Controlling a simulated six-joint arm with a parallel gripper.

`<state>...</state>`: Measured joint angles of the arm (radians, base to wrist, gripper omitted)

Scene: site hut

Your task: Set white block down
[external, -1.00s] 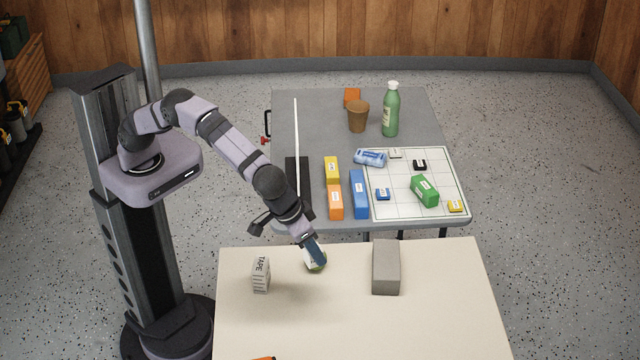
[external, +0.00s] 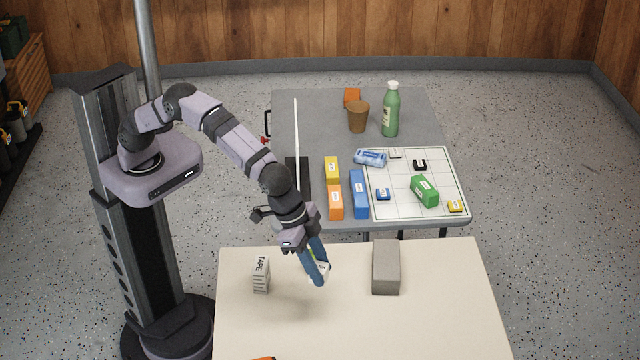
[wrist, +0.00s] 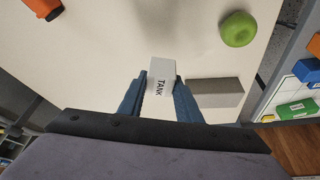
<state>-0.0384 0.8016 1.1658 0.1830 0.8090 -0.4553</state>
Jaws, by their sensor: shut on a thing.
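A small white block (wrist: 161,76) with the word TANK on it is between the blue fingers of my gripper (wrist: 160,92) in the wrist view. My gripper is shut on it, and the fingers cover its sides. In the external view my gripper (external: 316,272) points down over the cream table (external: 430,325), between a white TAPE block and a grey block. The held block is mostly hidden by the fingers there. I cannot tell whether it touches the table.
The TAPE block (external: 261,275) stands left of my gripper and the grey block (external: 386,268) right. A green round thing (wrist: 238,29) and an orange thing (wrist: 42,6) lie on the cream table. Behind is a grey table (external: 300,120) with blocks and a bottle. The front is mostly clear.

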